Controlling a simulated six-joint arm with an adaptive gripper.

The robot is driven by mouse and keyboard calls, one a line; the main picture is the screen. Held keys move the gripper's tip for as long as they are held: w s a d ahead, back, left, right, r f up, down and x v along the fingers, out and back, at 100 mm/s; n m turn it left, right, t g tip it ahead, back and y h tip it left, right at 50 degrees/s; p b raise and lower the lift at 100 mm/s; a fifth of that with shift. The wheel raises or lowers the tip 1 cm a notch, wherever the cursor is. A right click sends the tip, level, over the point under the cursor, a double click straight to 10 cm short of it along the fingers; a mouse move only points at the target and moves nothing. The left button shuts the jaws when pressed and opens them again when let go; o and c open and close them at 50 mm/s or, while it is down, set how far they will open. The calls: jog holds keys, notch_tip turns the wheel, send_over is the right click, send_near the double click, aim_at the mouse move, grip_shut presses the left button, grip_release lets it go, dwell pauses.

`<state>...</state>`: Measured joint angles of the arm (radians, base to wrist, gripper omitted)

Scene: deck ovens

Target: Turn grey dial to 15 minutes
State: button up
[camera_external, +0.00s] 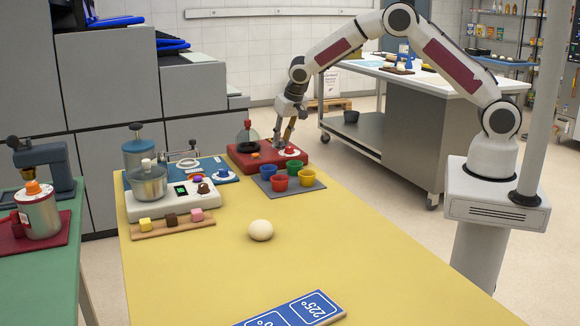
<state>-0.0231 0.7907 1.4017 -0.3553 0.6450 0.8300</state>
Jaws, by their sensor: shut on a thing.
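My gripper (283,143) reaches down over the far right part of the red base (238,160) at the back of the yellow table. Its fingers are shut at a small dial (291,152) with a pale face and a red knob. The fingers partly cover the knob, and its pointer and markings are too small to read. I cannot make out a clearly grey dial. A blue-knobbed dial (223,174) sits on the blue base to the left, and a brown knob (203,188) shows on the white device.
Coloured cups (279,183) stand on a grey mat just in front of the red base. A pale dough ball (261,230) and a blue number board (297,311) lie nearer; the table's right side is clear.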

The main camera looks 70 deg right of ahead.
jog(key=shift+w+a+m+g+h, duration=0.1)
jog(key=shift+m+g+h, duration=0.3)
jog(key=shift+m, duration=1)
jog(key=shift+a+m+g+h, duration=0.1)
jog(key=shift+m+g+h, duration=0.3)
jog(key=shift+m, duration=1)
jog(key=shift+f, duration=0.1)
jog(key=o, duration=1.1)
jog(key=shift+n, duration=0.3)
jog(key=shift+d+n+t+y, duration=0.15)
jog(key=shift+n+t+y, duration=0.25)
jog(key=shift+n, duration=0.8)
jog(key=shift+n+t+y, duration=0.4)
jog(key=shift+n+y, duration=0.1)
jog(key=shift+n, duration=1)
jog(key=shift+d+n+y, duration=0.15)
jog(key=shift+n+y, duration=0.15)
jog(key=shift+n, duration=0.5)
